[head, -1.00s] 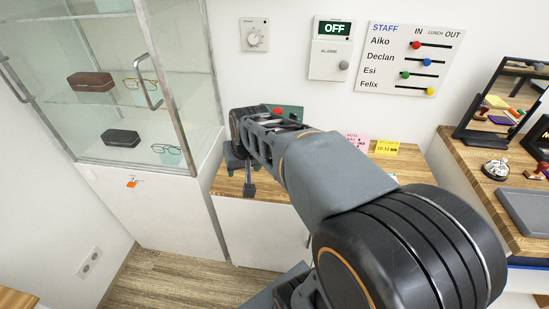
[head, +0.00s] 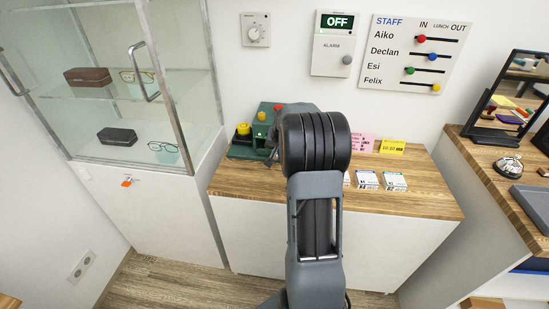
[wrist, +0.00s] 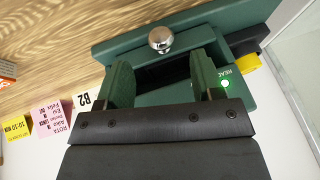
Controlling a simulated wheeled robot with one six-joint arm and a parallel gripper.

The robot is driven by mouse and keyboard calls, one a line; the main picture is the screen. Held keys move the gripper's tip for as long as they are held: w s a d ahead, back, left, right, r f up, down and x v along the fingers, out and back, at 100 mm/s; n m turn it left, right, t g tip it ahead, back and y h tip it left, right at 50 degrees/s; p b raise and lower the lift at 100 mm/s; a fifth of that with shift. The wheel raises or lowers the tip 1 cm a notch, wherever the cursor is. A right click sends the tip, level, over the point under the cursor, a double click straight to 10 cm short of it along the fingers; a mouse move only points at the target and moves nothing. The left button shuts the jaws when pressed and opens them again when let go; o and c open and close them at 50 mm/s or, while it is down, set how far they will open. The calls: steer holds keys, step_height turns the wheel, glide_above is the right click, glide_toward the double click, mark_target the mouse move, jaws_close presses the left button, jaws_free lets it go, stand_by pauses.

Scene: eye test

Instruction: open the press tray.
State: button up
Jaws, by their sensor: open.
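The green press (head: 243,149) stands on the wooden counter beside the glass cabinet, with a yellow knob on its left and a red part on top. My arm hides part of it. In the wrist view, the press body (wrist: 232,92) shows a lit green lamp. A round silver knob (wrist: 161,39) stands out at the press's green front, which I take for the tray; a dark recess lies behind it. I cannot tell how far the tray is out. My gripper (wrist: 161,68) is open, its fingers apart over the recess, the silver knob just beyond and between the tips. Nothing is held.
The glass cabinet (head: 190,80) rises close on the left. Bare counter (head: 425,185) lies at the right end.

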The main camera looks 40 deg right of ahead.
mark_target(275, 157)
steer(key=shift+x, duration=2.95)
jaws_close()
steer(key=shift+s, duration=0.15)
